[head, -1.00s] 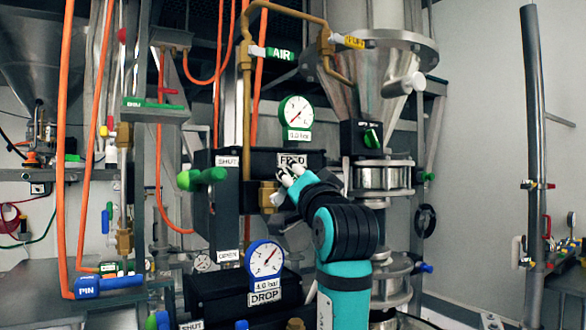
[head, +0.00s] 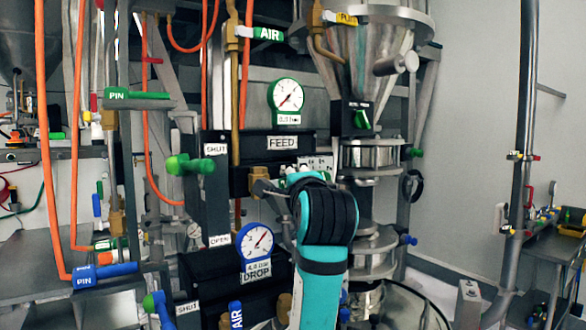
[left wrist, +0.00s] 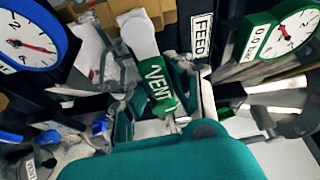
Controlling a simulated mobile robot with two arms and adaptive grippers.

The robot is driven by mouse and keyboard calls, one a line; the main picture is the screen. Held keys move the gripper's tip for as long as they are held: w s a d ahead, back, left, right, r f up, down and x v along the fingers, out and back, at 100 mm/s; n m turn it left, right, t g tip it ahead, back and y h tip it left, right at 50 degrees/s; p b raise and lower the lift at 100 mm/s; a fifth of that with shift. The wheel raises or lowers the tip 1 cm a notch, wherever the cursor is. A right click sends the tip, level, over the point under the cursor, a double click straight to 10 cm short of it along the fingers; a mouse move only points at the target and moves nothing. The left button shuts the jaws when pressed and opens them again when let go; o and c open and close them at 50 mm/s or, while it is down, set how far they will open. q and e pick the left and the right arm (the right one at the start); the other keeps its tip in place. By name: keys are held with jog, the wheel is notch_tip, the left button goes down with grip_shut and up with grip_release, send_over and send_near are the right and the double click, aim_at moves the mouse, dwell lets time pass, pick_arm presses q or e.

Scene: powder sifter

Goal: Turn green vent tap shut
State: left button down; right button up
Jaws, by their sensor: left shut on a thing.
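The vent tap has a green sleeve marked VENT (left wrist: 158,88) and a pale rounded end, seen close in the left wrist view. My left gripper (left wrist: 160,105) has its teal fingers on either side of this green handle and is shut on it. In the head view my teal left arm rises from the bottom, and its wrist (head: 318,210) stands in front of the FEED block, hiding the tap and most of the fingers. My right gripper is in neither view.
The FEED label (head: 283,142) and green-rimmed gauge (head: 286,96) are above my wrist. The blue-rimmed DROP gauge (head: 255,243) is lower left. A green-knobbed lever (head: 190,165) stands left, near the SHUT label. A steel hopper (head: 360,55) is above right.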

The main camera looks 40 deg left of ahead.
pick_arm(q)
jog(key=shift+m, duration=0.4)
jog(key=shift+f, duration=0.15)
jog(key=c, duration=1.2)
grip_release()
jog(key=shift+o, duration=0.2)
jog(key=shift+d, duration=0.1)
jog(key=v, duration=1.2)
